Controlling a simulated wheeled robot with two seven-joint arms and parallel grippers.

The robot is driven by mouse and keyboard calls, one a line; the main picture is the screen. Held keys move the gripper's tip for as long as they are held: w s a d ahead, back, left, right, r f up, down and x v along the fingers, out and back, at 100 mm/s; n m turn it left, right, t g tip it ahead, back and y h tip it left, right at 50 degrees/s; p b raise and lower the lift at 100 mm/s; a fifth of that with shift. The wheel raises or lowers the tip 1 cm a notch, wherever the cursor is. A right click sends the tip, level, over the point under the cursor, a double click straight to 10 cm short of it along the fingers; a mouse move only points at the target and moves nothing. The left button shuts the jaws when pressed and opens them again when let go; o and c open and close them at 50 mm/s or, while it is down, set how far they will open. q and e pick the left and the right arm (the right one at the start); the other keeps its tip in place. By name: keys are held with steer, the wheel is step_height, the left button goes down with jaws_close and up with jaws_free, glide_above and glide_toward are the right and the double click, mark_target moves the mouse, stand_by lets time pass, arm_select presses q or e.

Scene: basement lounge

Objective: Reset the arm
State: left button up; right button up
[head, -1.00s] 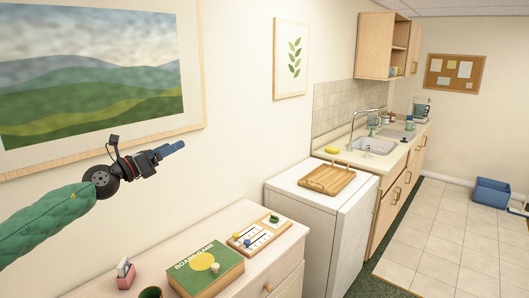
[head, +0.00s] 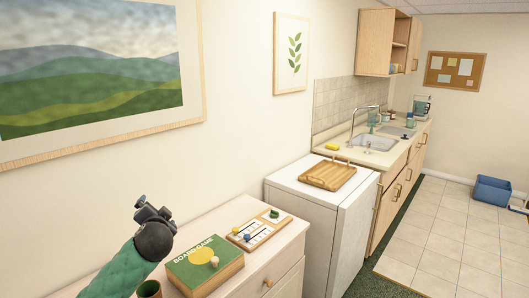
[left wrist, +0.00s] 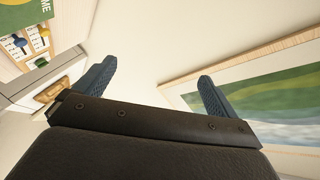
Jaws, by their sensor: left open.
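My left arm comes in from the lower left of the head view, in a green sleeve. Its gripper (head: 154,214) is foreshortened there, above the left part of the dresser top, with its fingers mostly hidden behind the wrist. In the left wrist view the two blue fingers of my left gripper (left wrist: 155,90) stand wide apart with nothing between them. My right gripper is in neither view.
The dresser (head: 286,244) below holds a green board game box (head: 190,268), a wooden board with coloured pieces (head: 245,236) and a cup (head: 149,289). A white appliance (head: 310,200) bears a wooden tray (head: 328,174). A framed landscape (head: 90,75) hangs on the wall. Tiled floor lies at right.

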arm_select(q)
steer(key=s+d+f+n+g+h+b, duration=0.15)
steer(key=s+d+f, duration=0.35)
steer(key=f, duration=0.5)
steer(key=s+d+f+g+h+b, duration=0.1)
steer(key=s+d+f+g+h, duration=0.15)
steer(key=s+f, duration=0.7)
steer(key=s+d+f+n+g+h+b, duration=0.1)
steer(key=s+d+f+g, duration=0.3)
steer(key=f, duration=0.7)
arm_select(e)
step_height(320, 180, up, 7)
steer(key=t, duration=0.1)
arm_select(q)
steer(key=s+d+f+n+g+b, duration=0.1)
steer(key=s+d+f+g, duration=0.1)
steer(key=s+f, duration=0.8)
steer(key=s+d+f+n+g+h+b, duration=0.1)
steer(key=s+d+f+g+b, duration=0.1)
steer(key=s+f, duration=0.9)
steer(key=s+g, duration=0.1)
steer(key=s, duration=0.5)
steer(key=shift+s, duration=0.3)
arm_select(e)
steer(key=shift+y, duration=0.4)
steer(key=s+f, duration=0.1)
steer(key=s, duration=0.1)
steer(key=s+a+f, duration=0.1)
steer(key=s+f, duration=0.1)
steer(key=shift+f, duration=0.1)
